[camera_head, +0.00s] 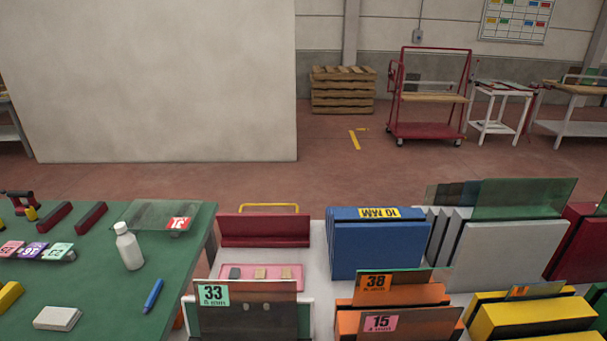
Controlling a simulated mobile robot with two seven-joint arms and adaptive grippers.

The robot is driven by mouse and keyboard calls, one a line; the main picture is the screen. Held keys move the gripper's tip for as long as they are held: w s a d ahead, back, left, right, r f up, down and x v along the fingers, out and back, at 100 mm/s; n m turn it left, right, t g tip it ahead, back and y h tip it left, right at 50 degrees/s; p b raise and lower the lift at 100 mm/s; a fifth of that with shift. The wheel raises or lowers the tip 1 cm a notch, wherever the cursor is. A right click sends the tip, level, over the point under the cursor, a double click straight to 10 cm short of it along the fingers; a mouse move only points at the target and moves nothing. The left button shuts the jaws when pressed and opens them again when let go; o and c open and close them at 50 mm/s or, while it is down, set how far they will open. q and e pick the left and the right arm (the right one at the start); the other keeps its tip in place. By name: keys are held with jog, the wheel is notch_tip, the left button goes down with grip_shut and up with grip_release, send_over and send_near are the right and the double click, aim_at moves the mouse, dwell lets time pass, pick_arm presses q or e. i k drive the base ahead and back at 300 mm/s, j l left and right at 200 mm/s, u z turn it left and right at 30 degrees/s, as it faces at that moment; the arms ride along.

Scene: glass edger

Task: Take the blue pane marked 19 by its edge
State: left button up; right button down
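I make out no blue pane with a readable 19. A clear greenish pane (150,212) lies at the far right part of the green table, with a red and white label (179,223) whose number I cannot read surely. Upright panes at the front carry a teal label 33 (213,294), an orange label 38 (376,283) and a pink label 15 (380,323). A blue rack block (378,250) with a yellow, upside-down label stands behind them; no pane shows in it. Neither of my grippers is in view.
The green table (100,300) holds a white bottle (128,247), a blue marker (153,296), a white block (57,318) and several small labels. Grey (508,255) and yellow (530,317) racks stand right. A red cart (430,130) stands behind on open floor.

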aim_at(549, 290)
jog(key=z, duration=1.65)
jog(key=i+l+u, duration=0.1)
jog(key=i+l, duration=0.05)
jog(key=l, duration=0.1)
